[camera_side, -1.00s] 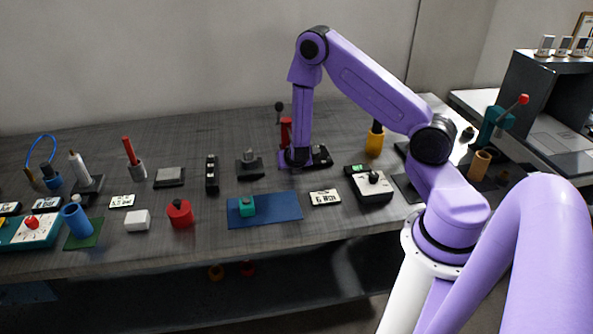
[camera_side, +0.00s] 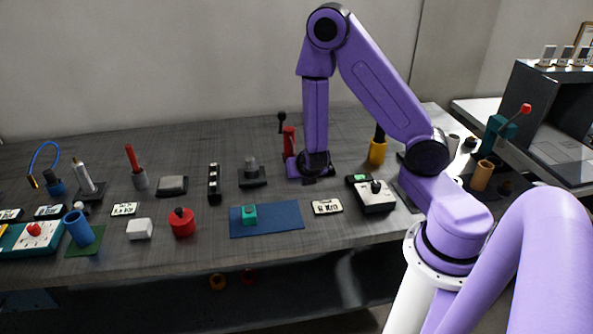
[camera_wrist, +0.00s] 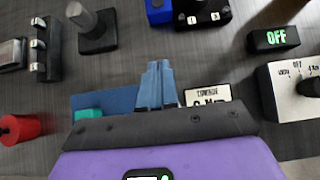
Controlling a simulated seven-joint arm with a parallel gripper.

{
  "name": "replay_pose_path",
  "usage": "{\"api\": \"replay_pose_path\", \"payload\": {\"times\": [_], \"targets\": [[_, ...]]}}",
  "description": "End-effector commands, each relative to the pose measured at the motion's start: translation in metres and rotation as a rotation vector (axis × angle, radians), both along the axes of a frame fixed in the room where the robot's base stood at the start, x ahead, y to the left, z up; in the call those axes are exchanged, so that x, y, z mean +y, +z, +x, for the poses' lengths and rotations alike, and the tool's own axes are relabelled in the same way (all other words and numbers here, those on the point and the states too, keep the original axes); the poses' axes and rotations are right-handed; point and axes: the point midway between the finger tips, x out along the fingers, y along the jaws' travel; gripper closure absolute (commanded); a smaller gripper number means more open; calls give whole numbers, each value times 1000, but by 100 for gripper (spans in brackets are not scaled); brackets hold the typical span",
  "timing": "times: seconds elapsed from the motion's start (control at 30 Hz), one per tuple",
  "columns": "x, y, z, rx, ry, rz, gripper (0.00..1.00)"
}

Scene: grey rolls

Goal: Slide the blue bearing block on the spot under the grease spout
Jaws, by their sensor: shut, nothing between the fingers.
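The blue block (camera_wrist: 159,11) shows at the top edge of the wrist view, partly cut off. It is beside a black base (camera_wrist: 203,12) with small white number labels. In the side view, a red stand with a black-knobbed lever (camera_side: 289,138) rises behind my gripper (camera_side: 317,178); I cannot tell whether it carries the spout. No spout or marked spot shows clearly. My gripper hides the blue block in the side view. My gripper's fingers (camera_wrist: 157,84) are together and empty in the wrist view, apart from the blue block.
A blue mat (camera_side: 283,217) with a teal block (camera_side: 249,214) lies in front. A label plate (camera_side: 327,207) and a white-topped switch box (camera_side: 374,197) are to its right. A yellow-orange cylinder (camera_side: 377,152) stands behind right.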

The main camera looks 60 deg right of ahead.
Motion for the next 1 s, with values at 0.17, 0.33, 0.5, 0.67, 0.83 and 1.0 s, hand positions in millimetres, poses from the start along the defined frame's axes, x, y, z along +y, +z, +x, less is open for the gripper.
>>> {"api": "replay_pose_path", "payload": {"times": [0.17, 0.33, 0.5, 0.67, 0.83, 1.0], "targets": [[-7, -10, 7, 2, -3, 0, 100], [-20, -29, 19, 2, -4, 0, 100], [-35, -49, 34, 1, -4, -1, 100], [-49, -69, 48, 1, -4, -1, 100], [-66, -70, 65, -3, -4, 1, 100], [-75, -70, 76, -2, -1, 1, 100]]}}
